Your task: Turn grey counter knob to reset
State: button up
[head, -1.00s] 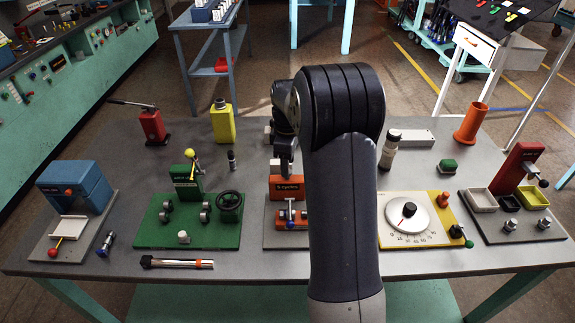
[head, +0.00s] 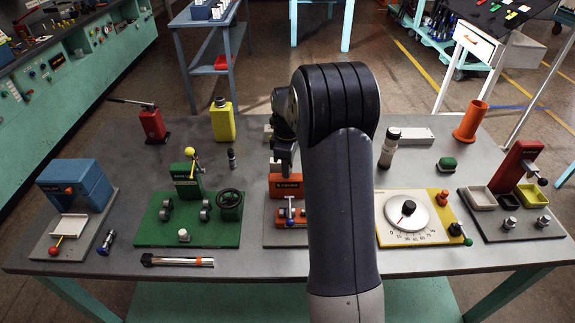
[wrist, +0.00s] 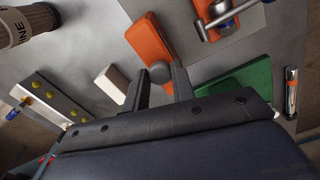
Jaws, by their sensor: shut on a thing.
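The orange counter unit (head: 286,188) stands near the middle of the bench in the head view, partly behind my arm. It also shows in the wrist view (wrist: 147,38). The round grey knob (wrist: 160,72) is on its side and sits between my two fingertips. My gripper (wrist: 161,76) is shut on this knob, with one dark finger on each side. In the head view my gripper (head: 284,163) comes down at the back of the orange unit, and the knob is hidden there. The counter's reading cannot be made out.
A clamp with a metal handle (wrist: 216,16) lies in front of the counter. A white block (wrist: 110,85) is close beside my fingers. The green fixture (head: 205,232) stands to the left, the yellow dial board (head: 440,215) to the right.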

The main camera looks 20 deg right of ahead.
jog(key=shift+c, duration=0.5)
jog(key=shift+m, duration=0.3)
jog(key=m, duration=0.4)
jog(key=shift+m, duration=0.3)
jog(key=m, duration=1.2)
jog(key=shift+m, duration=0.4)
jog(key=m, duration=0.6)
jog(key=o, duration=1)
